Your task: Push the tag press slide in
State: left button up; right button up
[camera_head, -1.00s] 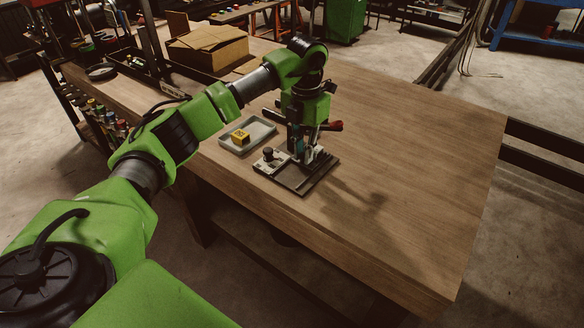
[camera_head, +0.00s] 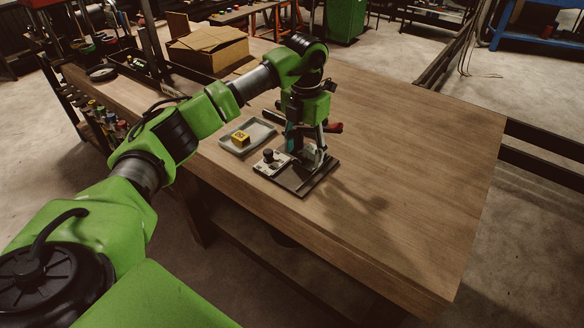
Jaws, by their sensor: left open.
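The tag press stands on the wooden table, with a dark base plate (camera_head: 306,186) and a light slide plate (camera_head: 270,166) that carries a black knob (camera_head: 268,154) at its left front. A red-ended lever (camera_head: 334,127) sticks out to the right behind my gripper. My left gripper (camera_head: 304,152) points down over the press, open, just right of the knob. Its fingers hide the middle of the press, and I cannot tell whether they touch it. My right gripper is out of view.
A grey tray (camera_head: 262,131) with a yellow block (camera_head: 240,138) lies left of the press. A cardboard box (camera_head: 208,50) stands at the back left. The table's right side (camera_head: 430,170) is clear. My left arm crosses the left half of the view.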

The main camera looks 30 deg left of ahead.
pick_arm(q)
jog(key=shift+r+p, duration=2.8)
jog(key=shift+r, duration=1.25)
jog(key=shift+s, duration=0.1)
